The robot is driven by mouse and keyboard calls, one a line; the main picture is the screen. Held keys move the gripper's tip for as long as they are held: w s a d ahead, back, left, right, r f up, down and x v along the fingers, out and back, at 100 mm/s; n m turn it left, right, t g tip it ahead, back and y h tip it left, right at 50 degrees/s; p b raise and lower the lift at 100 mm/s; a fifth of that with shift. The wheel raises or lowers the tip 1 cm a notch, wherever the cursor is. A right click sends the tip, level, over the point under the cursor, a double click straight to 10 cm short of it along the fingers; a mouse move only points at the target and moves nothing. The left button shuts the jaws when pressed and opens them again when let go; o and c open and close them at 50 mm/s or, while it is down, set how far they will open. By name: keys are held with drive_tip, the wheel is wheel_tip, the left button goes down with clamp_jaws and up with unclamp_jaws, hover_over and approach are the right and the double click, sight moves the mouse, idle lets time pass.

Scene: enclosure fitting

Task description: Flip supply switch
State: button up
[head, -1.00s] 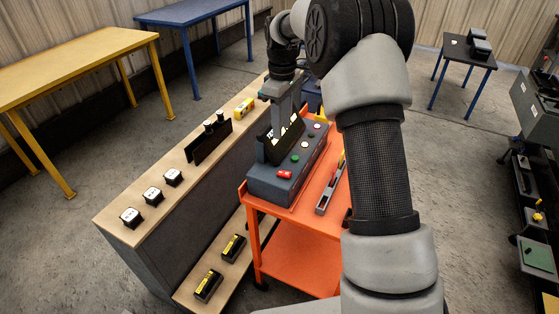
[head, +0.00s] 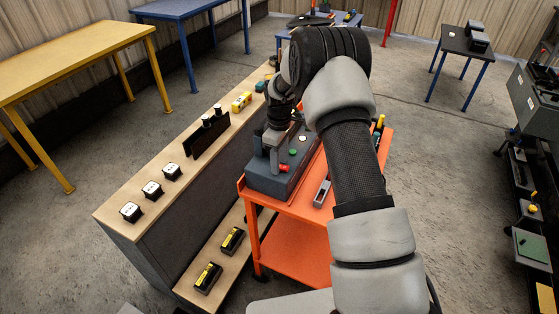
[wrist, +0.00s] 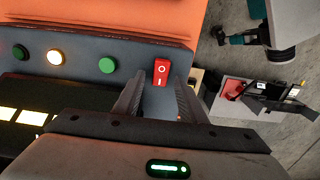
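The red supply switch (wrist: 161,72), a rocker marked O and I, sits at the end of the blue-grey control box's (wrist: 125,45) panel. In the head view the switch (head: 284,168) shows at the near end of the box (head: 262,181). My gripper (wrist: 158,88) is open and empty, its two fingers spread on either side of the line to the switch. In the head view my gripper (head: 274,158) is low over the near end of the box, beside the switch. I cannot tell whether a finger touches it or which side is pressed in.
The box stands on an orange cart (head: 294,207). A green button (wrist: 107,65) and a lit lamp (wrist: 55,57) sit along the panel beside the switch. A wooden bench (head: 115,212) with several sockets runs along the left.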

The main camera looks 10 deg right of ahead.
drive_tip(key=shift+f, duration=0.2)
drive_tip(key=shift+c, duration=0.3)
clamp_jaws()
drive_tip(key=b, duration=0.1)
drive_tip(key=d+t+y+b, duration=0.1)
drive_tip(key=b, duration=0.1)
drive_tip(key=shift+s+f+y, duration=0.2)
drive_tip(key=shift+f+y, duration=0.05)
drive_tip(key=shift+y, duration=0.05)
drive_tip(key=shift+s+t+y+b, duration=0.15)
drive_tip(key=shift+t+y+b, duration=0.5)
drive_tip(key=shift+b, duration=0.4)
drive_tip(key=shift+r+t+y+b, duration=0.25)
drive_tip(key=shift+r+y+b, duration=0.05)
drive_tip(key=shift+y+b, duration=0.2)
drive_tip(key=shift+o, duration=0.3)
unclamp_jaws()
